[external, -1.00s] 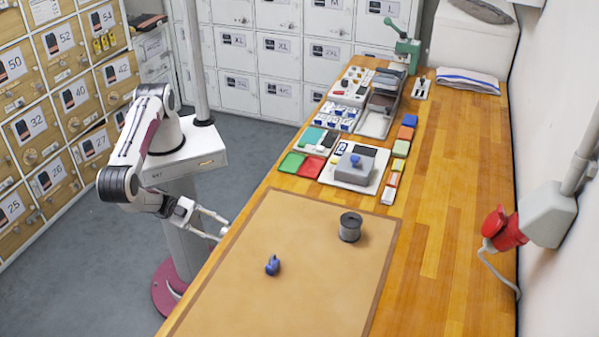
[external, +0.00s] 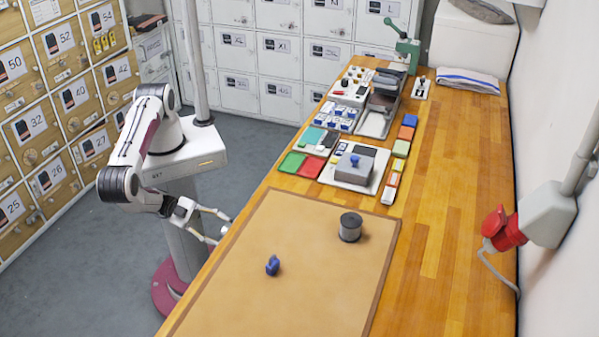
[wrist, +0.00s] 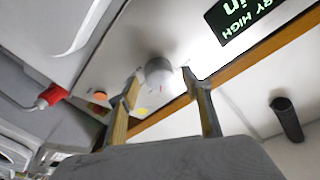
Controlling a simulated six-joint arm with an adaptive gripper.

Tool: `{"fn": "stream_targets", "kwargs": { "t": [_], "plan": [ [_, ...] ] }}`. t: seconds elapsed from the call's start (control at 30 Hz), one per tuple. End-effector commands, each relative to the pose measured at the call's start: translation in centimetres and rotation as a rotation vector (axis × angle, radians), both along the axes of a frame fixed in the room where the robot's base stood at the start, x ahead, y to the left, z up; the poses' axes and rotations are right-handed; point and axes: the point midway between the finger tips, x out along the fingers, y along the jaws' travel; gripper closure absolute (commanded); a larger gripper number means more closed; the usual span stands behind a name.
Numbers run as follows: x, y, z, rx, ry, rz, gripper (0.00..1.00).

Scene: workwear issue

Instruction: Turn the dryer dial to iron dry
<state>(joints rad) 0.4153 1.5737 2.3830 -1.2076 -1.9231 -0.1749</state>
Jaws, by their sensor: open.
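In the wrist view a round pale grey dial (wrist: 158,71) stands out from a light panel (wrist: 115,50). A small red mark shows near its lower edge. My gripper (wrist: 161,77) is open, with one finger on each side of the dial. I cannot tell whether the fingers touch it. A dark display (wrist: 243,18) on the panel has pale green text, partly cut off, reading "RY HIGH" and "in". In the external view my gripper (external: 222,229) is at the left edge of the bench (external: 450,220). The dial does not show there, and its labels are unreadable.
An orange round spot (wrist: 100,96) and a red plug (wrist: 50,96) lie left of the dial in the wrist view. A dark cylinder (wrist: 288,118) is at right. On the bench are a brown mat (external: 300,290), a grey spool (external: 350,228) and a blue object (external: 272,265).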

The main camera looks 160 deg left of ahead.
Motion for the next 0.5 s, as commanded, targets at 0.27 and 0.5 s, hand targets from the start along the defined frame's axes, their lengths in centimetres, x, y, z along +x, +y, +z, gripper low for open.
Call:
{"fn": "stream_targets", "kwargs": {
  "t": [0.27,0.5],
  "plan": [
    [0.06,-0.06,0.00,-0.047,-0.048,0.021,0.52],
    [0.14,-0.15,0.04,-0.142,-0.143,0.062,0.52]
  ]
}}
